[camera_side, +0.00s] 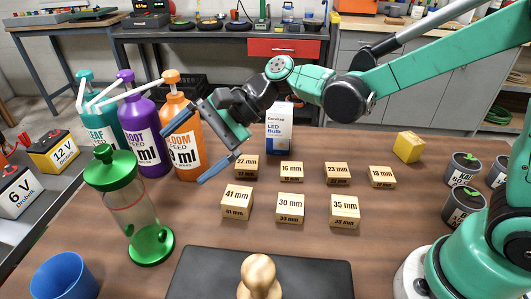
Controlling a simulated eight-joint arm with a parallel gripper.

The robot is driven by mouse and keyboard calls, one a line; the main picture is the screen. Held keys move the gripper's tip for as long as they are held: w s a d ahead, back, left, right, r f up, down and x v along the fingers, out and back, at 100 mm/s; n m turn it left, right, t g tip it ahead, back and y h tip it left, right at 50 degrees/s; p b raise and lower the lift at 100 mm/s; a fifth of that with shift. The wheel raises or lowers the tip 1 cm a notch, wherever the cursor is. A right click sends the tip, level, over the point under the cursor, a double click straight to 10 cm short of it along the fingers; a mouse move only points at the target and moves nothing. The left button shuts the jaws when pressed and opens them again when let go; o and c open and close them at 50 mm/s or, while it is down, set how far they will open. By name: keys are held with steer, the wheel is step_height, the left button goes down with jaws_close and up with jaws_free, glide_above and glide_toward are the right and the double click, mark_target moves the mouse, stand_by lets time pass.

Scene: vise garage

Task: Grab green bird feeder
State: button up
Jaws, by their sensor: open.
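The green bird feeder (138,215) stands upright at the left of the brown table. It has a green lid with a knob, a clear cylinder with a red ring, and a green base. My gripper (188,150) is open and empty, above and to the right of the feeder, with its blue-grey fingers pointing left. In the picture, its fingers overlap the orange bottle (185,138) behind. The feeder and gripper are apart.
Purple (143,130) and teal (101,118) pump bottles stand behind the feeder. Labelled wooden blocks (237,201) fill the middle. A blue cup (64,277) stands front left. A black board (200,274) bears a wooden knob (259,277). An LED bulb box (279,127) stands behind.

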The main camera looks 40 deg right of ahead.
mark_target(130, 179)
steer(key=a+m+g+y, duration=0.1)
steer(key=a+m+y, duration=0.1)
steer(key=a, duration=0.1)
steer(key=a+f+m+g+y, duration=0.1)
steer(key=a+m+y, duration=0.1)
steer(key=a+y, duration=0.1)
steer(key=w+a+m+g+y, duration=0.1)
steer(key=a+m+y, duration=0.1)
steer(key=a, duration=0.1)
steer(key=shift+a+f, duration=0.15)
steer(key=shift+a, duration=0.05)
steer(key=shift+w+f, duration=0.1)
steer(key=shift+f, duration=1.35)
step_height(130, 179, down, 4)
steer(key=shift+a+r, duration=0.1)
steer(key=shift+a, duration=1.4)
jaws_close()
steer(key=shift+r, duration=0.1)
